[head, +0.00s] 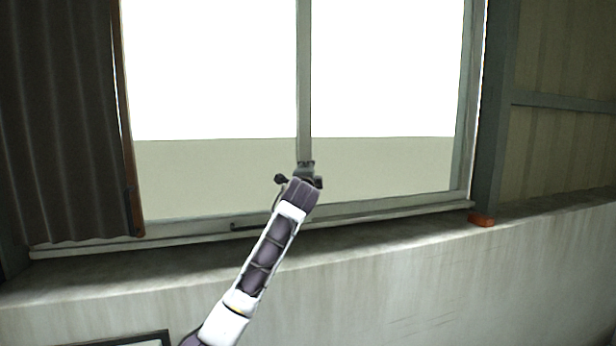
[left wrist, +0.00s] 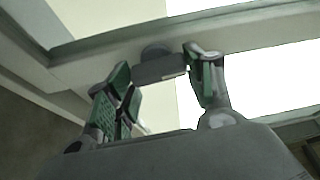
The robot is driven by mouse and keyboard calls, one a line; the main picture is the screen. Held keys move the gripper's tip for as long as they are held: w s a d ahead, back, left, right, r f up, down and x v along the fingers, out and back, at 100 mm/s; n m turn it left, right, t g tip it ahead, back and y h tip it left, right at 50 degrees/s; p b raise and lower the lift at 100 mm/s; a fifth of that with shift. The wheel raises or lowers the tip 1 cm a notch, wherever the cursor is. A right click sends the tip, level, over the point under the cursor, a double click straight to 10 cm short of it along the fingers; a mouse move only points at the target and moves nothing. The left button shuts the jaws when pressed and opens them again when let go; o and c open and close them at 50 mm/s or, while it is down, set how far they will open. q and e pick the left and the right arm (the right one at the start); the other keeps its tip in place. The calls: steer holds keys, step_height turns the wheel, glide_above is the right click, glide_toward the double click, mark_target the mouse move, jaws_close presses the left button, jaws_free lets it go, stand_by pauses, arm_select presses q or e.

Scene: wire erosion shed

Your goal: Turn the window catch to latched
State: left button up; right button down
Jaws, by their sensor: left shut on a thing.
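The window catch (left wrist: 160,68) is a small grey bar on a round base, set on the grey window frame in the left wrist view. My left gripper (left wrist: 163,80) has one finger on each side of the bar and is shut on it. In the head view my left gripper (head: 302,181) is at the lower end of the window's upright middle bar, and its body hides most of the catch there. The exact angle of the catch is hard to tell. My right gripper is not in view.
The window (head: 215,70) has bright panes and a grey frame. A dark corrugated panel (head: 65,120) stands at the left. The sill is otherwise mostly clear.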

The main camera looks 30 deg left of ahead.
arm_select(q)
steer(key=shift+m, duration=0.5)
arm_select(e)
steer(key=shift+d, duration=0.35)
arm_select(q)
steer(key=o, duration=1)
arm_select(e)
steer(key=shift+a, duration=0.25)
arm_select(q)
steer(key=shift+s+d, duration=0.1)
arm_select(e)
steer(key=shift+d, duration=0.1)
arm_select(q)
steer(key=v, duration=1.1)
steer(key=shift+s+r, duration=0.2)
steer(key=shift+s, duration=0.15)
steer(key=shift+d+f, duration=0.1)
steer(key=shift+d, duration=0.05)
